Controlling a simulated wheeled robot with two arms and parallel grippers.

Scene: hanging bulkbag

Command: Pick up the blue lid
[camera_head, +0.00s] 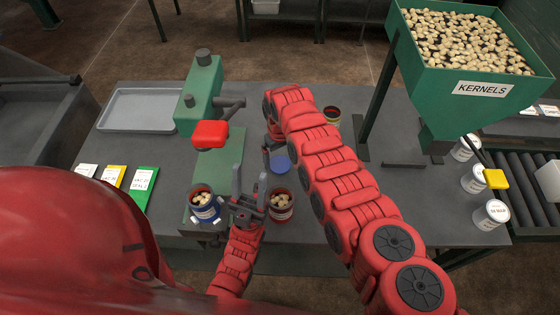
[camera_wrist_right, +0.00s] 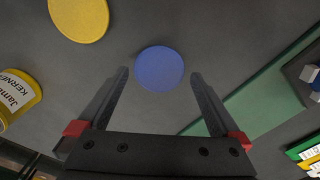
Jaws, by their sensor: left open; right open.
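The blue lid (camera_head: 279,161) is a flat round disc lying on the grey table below my right gripper (camera_head: 277,140), partly hidden by it in the head view. In the right wrist view the blue lid (camera_wrist_right: 160,68) shows whole, lying beyond and between the fingertips of my open right gripper (camera_wrist_right: 158,75). The fingers look apart from the lid. My left gripper (camera_head: 249,181) is open, with its fingers between two cans of kernels at the table's front.
A blue can (camera_head: 205,207) and a red can (camera_head: 281,205) flank my left gripper. A yellow lid (camera_wrist_right: 78,18) lies near the blue lid. A yellow can (camera_wrist_right: 14,97) stands left in the wrist view. The green press (camera_head: 202,100) and kernel hopper (camera_head: 450,95) rise above the table.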

